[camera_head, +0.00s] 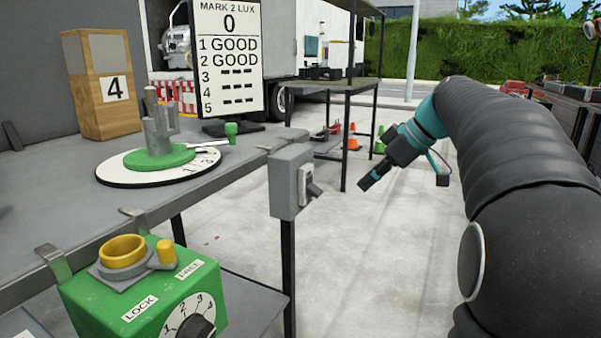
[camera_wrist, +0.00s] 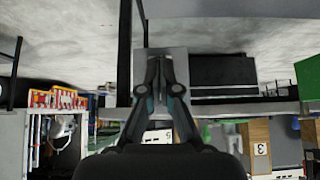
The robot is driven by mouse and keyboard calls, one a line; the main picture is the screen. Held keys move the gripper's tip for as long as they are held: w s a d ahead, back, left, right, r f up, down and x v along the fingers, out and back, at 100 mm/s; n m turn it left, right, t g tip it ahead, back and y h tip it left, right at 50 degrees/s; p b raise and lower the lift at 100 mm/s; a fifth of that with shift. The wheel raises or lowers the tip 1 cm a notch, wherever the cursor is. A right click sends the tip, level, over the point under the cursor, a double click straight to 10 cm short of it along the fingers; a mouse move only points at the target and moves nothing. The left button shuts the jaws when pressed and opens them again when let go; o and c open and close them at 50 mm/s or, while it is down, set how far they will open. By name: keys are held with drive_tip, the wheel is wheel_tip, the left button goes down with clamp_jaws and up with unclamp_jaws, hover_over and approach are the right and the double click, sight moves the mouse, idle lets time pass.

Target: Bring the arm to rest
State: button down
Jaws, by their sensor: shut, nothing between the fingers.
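My arm (camera_head: 520,150) reaches forward on the right side of the head view, in a black ribbed sleeve. My gripper (camera_head: 366,184) hangs at its far end, past a teal wrist section, pointing down and to the left over the concrete floor. In the wrist view my gripper (camera_wrist: 162,58) has its fingertips together with nothing between them. It is clear of the grey bench (camera_head: 235,172) to its left and touches nothing that I can see.
A grey switch box (camera_head: 289,182) sits at the bench corner. A green box (camera_head: 145,295) with a yellow ring hangs at the front. A scoreboard (camera_head: 230,60) and wooden block (camera_head: 102,85) stand on the bench. Orange cones (camera_head: 352,144) stand beyond. Open floor (camera_head: 360,260) lies below my gripper.

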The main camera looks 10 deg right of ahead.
drive_tip(key=s+f+m+g+h+p, duration=0.1)
drive_tip(key=s+f+m+h, duration=0.4)
drive_tip(key=f+m, duration=0.6)
drive_tip(key=s+a+p, duration=0.2)
drive_tip(key=s+a, duration=0.3)
drive_tip(key=s, duration=0.5)
drive_tip(key=s+a+f+t+h+p, duration=0.1)
drive_tip(key=s+a+p, duration=0.2)
drive_tip(key=s+a, duration=0.3)
drive_tip(key=shift+s+a+n+t, duration=0.3)
drive_tip(key=shift+s+n, duration=0.1)
drive_tip(key=shift+s, duration=1.55)
drive_tip(key=shift+f, duration=0.1)
